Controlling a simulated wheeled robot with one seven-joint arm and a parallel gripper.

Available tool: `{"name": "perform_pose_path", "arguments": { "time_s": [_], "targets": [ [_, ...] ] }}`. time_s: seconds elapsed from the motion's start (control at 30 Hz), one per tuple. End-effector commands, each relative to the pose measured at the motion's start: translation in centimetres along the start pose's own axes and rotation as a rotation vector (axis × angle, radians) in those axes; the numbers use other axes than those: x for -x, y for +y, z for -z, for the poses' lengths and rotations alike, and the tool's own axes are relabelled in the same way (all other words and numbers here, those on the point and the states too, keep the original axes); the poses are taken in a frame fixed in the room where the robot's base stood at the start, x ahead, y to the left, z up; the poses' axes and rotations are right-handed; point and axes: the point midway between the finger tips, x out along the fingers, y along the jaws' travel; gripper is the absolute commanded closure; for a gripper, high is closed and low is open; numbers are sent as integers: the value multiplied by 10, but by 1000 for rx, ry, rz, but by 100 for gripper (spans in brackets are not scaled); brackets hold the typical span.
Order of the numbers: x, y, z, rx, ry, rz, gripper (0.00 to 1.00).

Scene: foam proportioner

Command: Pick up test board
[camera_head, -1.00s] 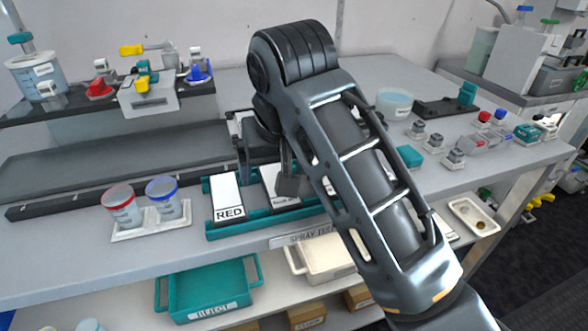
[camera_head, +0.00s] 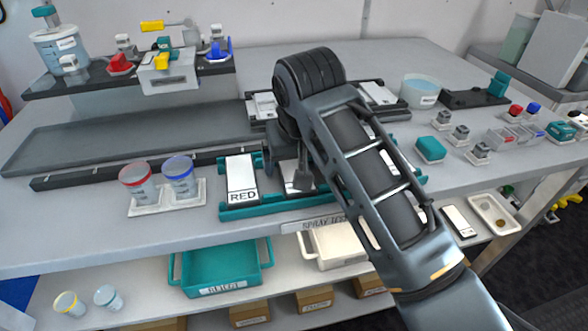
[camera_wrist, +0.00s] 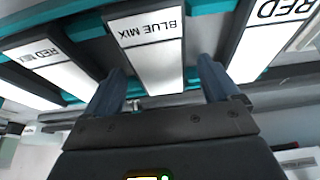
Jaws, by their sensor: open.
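White test boards stand in a teal rack (camera_head: 275,209) at the table's front edge. The board marked RED (camera_head: 241,177) is left of my gripper (camera_head: 300,183) in the head view. In the wrist view, the boards marked BLUE MIX (camera_wrist: 152,62), RED MIX (camera_wrist: 45,68) and RED (camera_wrist: 250,50) show side by side. My gripper (camera_wrist: 158,75) is open. Its two blue-grey fingers point at the BLUE MIX board, one towards each side of it. I cannot tell whether they touch it. My arm hides much of the rack in the head view.
Two cups, one red-rimmed (camera_head: 139,184) and one blue-rimmed (camera_head: 179,178), stand left of the rack. A teal reject tray (camera_head: 222,268) and a white tray (camera_head: 335,248) sit below. Small blocks (camera_head: 430,149) and a blue tub (camera_head: 421,90) stand at the right.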

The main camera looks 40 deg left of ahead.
Motion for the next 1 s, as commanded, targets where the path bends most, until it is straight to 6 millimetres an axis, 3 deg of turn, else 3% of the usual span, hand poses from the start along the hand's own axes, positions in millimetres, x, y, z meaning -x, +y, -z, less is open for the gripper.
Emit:
{"name": "perform_pose_path", "arguments": {
  "time_s": [0.07,0.7,1.0],
  "targets": [
    [0,0,0,0,0,0,11],
    [0,0,0,0,0,0,71],
    [4,0,2,1,1,0,72]
  ]
}}
